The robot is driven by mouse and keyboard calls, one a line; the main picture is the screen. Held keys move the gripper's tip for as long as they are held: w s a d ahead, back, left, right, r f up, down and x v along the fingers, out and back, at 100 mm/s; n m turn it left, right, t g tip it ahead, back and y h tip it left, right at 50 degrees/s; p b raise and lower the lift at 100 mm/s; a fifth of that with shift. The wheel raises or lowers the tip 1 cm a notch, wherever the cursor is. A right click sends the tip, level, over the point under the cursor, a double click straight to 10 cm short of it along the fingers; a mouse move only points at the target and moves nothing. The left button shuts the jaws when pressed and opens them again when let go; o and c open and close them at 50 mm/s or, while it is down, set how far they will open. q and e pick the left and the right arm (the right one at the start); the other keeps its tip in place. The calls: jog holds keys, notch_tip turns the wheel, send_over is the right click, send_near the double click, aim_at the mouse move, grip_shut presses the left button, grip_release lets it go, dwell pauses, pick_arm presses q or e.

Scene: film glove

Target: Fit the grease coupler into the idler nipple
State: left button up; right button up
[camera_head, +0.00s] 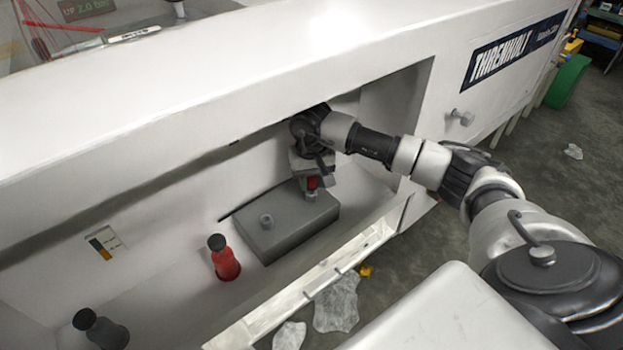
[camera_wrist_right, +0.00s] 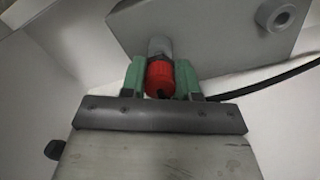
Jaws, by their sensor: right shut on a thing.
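My right gripper (camera_head: 314,184) reaches into the white machine's recess and is shut on the red grease coupler (camera_head: 313,182). In the right wrist view the coupler (camera_wrist_right: 160,78) sits between the green fingers. A grey cylindrical end (camera_wrist_right: 160,47) lies in line with it against the grey block; I cannot tell whether it is seated on it. The grey block (camera_head: 285,232) has one nipple (camera_head: 266,221) standing free on its left part. Another nipple (camera_head: 312,196) is right below the coupler, partly hidden. The free nipple (camera_wrist_right: 276,16) also shows in the wrist view. My left gripper is out of view.
A red bottle with a black cap (camera_head: 224,260) stands left of the block. A dark bottle (camera_head: 100,328) is at the recess's lower left. A pale ledge (camera_head: 300,290) runs along the front. A black hose (camera_wrist_right: 270,82) trails behind the gripper.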

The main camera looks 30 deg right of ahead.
jog(key=shift+f+b, duration=0.6)
jog(key=shift+f, duration=0.1)
jog(key=o, duration=1)
jog(key=shift+r, duration=0.1)
notch_tip(320, 180, up, 11)
jog(key=shift+f, duration=0.15)
